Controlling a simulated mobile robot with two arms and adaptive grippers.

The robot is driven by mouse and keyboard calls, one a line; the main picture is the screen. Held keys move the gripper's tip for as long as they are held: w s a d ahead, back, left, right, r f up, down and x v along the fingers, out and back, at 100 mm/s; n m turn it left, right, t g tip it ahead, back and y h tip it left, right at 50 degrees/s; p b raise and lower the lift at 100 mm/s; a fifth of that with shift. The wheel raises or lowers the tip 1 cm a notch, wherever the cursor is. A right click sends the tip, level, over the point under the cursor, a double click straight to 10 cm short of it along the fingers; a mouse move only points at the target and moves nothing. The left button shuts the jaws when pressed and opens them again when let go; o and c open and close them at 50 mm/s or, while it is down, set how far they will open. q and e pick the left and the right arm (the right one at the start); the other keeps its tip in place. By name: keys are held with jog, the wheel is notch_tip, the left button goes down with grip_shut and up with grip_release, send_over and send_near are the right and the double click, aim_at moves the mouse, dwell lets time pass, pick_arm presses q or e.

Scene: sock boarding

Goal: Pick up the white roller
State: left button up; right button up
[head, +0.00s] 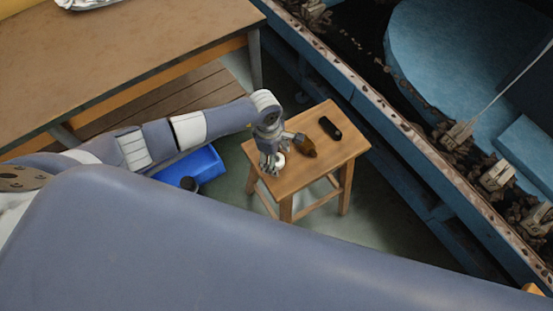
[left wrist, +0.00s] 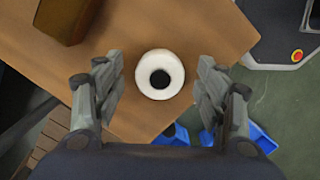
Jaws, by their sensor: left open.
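The white roller (left wrist: 145,62) stands on end on the wooden stool (left wrist: 200,25), and its round top with a dark centre hole shows in the left wrist view. In the head view the roller (head: 280,160) is partly hidden by my left gripper (head: 270,168). My left gripper is open and points down over the stool. In the left wrist view its two fingers (left wrist: 160,90) are on either side of the roller, with gaps to it on both sides. My right gripper is in neither view.
A blue bin (head: 205,165) is on the floor. A table (head: 120,50) is at left, a blue machine (head: 440,190) at right.

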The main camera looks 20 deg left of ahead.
pick_arm(q)
jog(key=shift+f, duration=0.15)
jog(key=c, duration=1.2)
